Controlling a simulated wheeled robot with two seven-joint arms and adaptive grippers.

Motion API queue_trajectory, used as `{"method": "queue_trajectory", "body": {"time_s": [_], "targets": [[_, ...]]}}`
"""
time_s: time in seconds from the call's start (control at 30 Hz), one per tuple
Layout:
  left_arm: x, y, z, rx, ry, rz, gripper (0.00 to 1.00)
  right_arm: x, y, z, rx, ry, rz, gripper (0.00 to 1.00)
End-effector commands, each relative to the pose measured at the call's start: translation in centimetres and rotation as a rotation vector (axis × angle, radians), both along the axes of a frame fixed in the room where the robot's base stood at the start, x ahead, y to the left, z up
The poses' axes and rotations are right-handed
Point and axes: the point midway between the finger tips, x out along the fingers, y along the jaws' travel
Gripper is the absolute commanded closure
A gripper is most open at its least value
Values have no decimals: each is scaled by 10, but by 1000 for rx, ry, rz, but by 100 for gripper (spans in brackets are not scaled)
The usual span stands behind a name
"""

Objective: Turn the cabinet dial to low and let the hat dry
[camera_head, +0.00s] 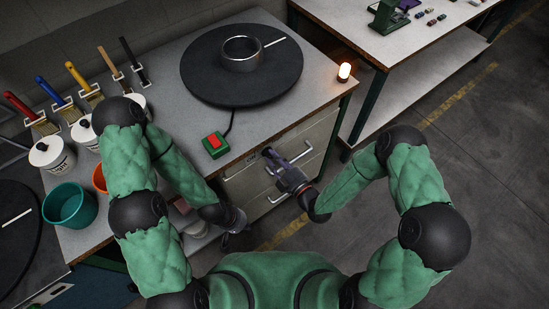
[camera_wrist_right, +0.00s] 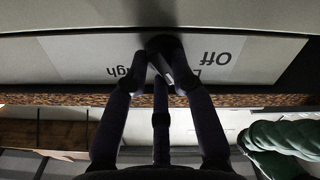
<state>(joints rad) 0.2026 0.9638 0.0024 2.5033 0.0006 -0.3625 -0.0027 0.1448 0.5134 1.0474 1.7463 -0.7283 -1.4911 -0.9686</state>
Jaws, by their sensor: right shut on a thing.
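The cabinet (camera_head: 240,190) has a grey front with drawer handles below the worktop. In the right wrist view the black dial (camera_wrist_right: 165,44) sits on a pale label plate with upside-down words. "Off" is on the right, "High" is partly covered on the left, and a word starting with "L" is mostly hidden. My right gripper (camera_head: 269,155) is at the cabinet's upper front; its fingertips (camera_wrist_right: 160,72) are closed around the dial. My left gripper (camera_head: 237,222) hangs low in front of the cabinet, away from the dial, its fingers unclear. I see no hat.
A black disc (camera_head: 205,80) with a metal ring (camera_head: 241,62) lies on the worktop. A green box with a red button (camera_head: 214,142) is near the edge. A lit lamp (camera_head: 344,71) stands at the corner. Brushes, white tubs and a teal bucket (camera_head: 68,208) crowd the left.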

Motion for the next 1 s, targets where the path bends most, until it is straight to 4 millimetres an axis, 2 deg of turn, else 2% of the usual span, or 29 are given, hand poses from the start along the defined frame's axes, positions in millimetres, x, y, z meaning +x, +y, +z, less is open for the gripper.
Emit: {"method": "queue_trajectory", "body": {"time_s": [0.6,0.63,0.7,1.0], "targets": [[0,0,-1,0,0,0,100,-1,0,-1,37,31,0,100],[0,0,-1,0,0,0,100,-1,0,-1,37,31,0,69],[0,0,-1,0,0,0,100,-1,0,-1,37,30,1,51],[0,0,-1,0,0,0,100,0,0,-1,36,28,0,51]]}}
